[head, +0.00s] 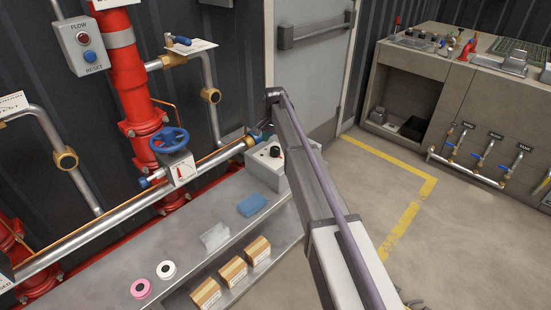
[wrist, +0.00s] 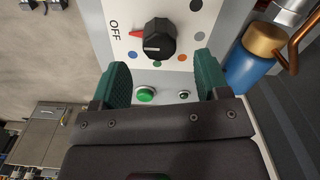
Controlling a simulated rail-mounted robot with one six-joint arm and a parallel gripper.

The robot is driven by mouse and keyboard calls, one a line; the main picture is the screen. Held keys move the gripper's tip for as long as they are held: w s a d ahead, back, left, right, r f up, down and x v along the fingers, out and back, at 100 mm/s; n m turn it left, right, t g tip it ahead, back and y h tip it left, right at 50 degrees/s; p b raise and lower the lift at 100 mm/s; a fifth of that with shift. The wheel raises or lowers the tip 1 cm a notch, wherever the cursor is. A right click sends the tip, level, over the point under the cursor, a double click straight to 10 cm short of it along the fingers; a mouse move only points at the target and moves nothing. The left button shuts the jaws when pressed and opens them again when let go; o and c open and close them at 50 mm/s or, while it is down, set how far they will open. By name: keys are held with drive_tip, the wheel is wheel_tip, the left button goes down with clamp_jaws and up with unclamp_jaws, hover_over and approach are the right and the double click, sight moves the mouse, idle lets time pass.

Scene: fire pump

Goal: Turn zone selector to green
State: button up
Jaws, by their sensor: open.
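The zone selector is a black knob (wrist: 160,38) with a red pointer (wrist: 138,30) on a pale panel (wrist: 120,12). The red pointer faces left toward the OFF label. Coloured dots ring the knob; a green dot (wrist: 157,64) lies just below it, between a blue dot (wrist: 132,55) and an orange dot (wrist: 182,57). My gripper (wrist: 162,78) is open and empty, its green fingers either side of the space below the knob, apart from it. In the head view the selector's grey box (head: 264,168) stands at the bench's far end, with my arm in front.
A green button (wrist: 146,95) and a small round fitting (wrist: 184,95) sit between my fingers. A blue cylinder (wrist: 246,70) with a copper cap is close on the right. A blue handwheel (head: 168,140) and pipes line the wall. A blue block (head: 251,205) lies on the bench.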

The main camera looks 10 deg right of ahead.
sight(275, 148)
wheel_tip(275, 148, down, 5)
drive_tip(key=b, duration=0.3)
drive_tip(key=shift+f, duration=0.15)
drive_tip(key=shift+r, duration=0.2)
drive_tip(key=c, duration=0.9)
